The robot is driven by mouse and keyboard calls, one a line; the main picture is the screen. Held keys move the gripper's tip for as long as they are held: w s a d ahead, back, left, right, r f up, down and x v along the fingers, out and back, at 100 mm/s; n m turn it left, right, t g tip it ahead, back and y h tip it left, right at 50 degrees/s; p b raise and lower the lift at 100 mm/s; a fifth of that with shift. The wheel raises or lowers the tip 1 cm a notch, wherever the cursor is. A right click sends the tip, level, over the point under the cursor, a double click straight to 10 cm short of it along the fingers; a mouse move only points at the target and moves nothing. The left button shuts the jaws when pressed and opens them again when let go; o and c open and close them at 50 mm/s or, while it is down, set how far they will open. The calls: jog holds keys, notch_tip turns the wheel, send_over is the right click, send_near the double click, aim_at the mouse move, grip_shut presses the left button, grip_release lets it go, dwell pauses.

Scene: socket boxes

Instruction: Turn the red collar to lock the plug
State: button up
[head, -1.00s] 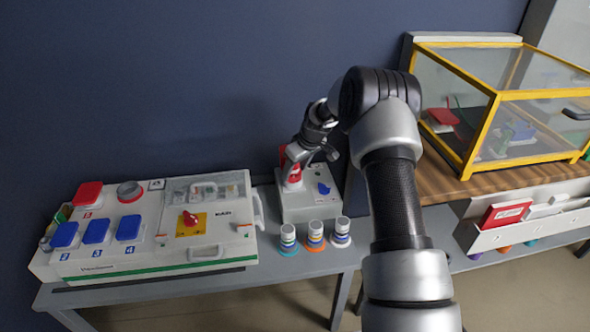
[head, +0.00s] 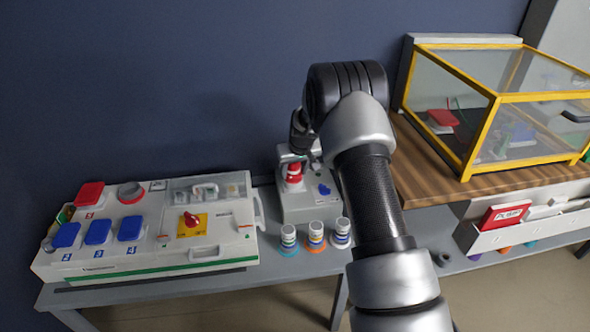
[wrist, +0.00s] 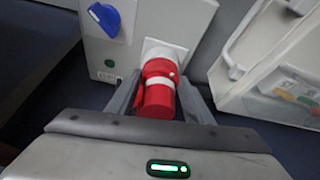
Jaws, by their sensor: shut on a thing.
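The red plug (wrist: 157,101) sits in the white socket plate (wrist: 178,52) of a light grey box, with the red collar (wrist: 158,68) at the socket end and a white band below it. My gripper (wrist: 160,76) has one finger on each side, its tips at the collar; it is shut on the collar. In the head view the red plug and collar (head: 294,172) show on the small box (head: 297,211), with my arm reaching in from the right and my fingers mostly hidden. Whether the collar is locked I cannot tell.
A blue knob (wrist: 106,19) is on the same box. Several striped cylinders (head: 315,236) stand in front of it. A large socket panel (head: 150,262) lies left, and a yellow-framed clear case (head: 482,130) stands right on a wooden top.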

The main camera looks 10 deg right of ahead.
jog(key=m, duration=0.1)
jog(key=m+h, duration=0.1)
jog(key=m, duration=0.1)
jog(key=shift+a+m+p, duration=0.25)
jog(key=shift+m+p, duration=0.05)
jog(key=shift+p, duration=0.05)
jog(key=shift+w+a+m+h, duration=0.1)
jog(key=shift+m+h, duration=0.7)
jog(key=shift+m, duration=0.9)
jog(key=o, duration=1)
jog(key=shift+o, duration=0.2)
jog(key=p+v, duration=0.4)
jog(key=v, duration=1.3)
jog(key=shift+w+r, duration=0.25)
jog(key=shift+r, duration=0.1)
